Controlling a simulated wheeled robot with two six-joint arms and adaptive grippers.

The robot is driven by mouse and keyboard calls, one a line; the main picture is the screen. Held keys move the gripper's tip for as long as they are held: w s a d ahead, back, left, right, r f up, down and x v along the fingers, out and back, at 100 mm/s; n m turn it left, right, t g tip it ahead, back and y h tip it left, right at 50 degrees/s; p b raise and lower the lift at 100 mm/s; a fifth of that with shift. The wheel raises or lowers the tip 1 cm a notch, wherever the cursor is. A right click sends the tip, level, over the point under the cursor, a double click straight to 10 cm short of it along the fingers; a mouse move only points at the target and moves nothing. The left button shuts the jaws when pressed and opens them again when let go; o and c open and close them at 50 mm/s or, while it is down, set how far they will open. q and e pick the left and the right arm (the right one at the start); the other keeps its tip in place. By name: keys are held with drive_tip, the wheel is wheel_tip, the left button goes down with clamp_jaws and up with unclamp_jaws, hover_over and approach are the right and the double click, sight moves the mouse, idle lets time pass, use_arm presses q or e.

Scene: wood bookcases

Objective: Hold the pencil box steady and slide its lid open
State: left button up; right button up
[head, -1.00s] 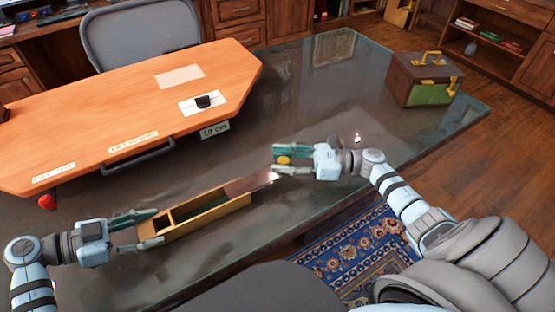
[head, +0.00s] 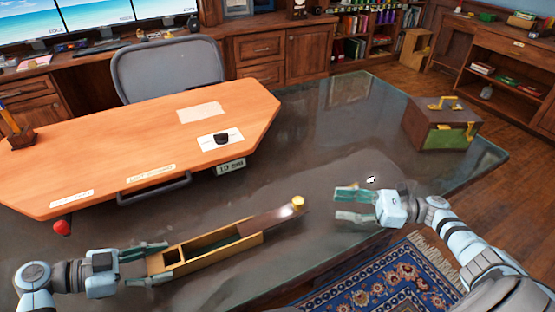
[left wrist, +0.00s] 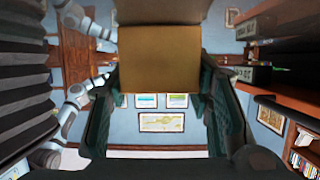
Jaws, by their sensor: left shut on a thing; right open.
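The wooden pencil box (head: 208,258) lies on the dark glossy desk in the head view, its near compartments uncovered. Its brown lid (head: 268,223) is slid out to the right, sticking out past the box's right end. A yellow knob (head: 298,202) sits at the lid's far end. My left gripper (head: 158,261) is shut on the box's left end; in the left wrist view the box end (left wrist: 160,65) lies between both fingers. My right gripper (head: 337,203) is open and empty, a short gap right of the knob. The box's far interior is hidden under the lid.
An orange wooden board (head: 140,140) with labels and a black handle lies behind the box. A brown and green chest (head: 441,125) stands at the desk's right. The desk (head: 320,140) is clear between them. A grey chair (head: 170,70) stands behind.

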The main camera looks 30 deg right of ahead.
use_arm(q)
drive_tip(key=o, duration=1.5)
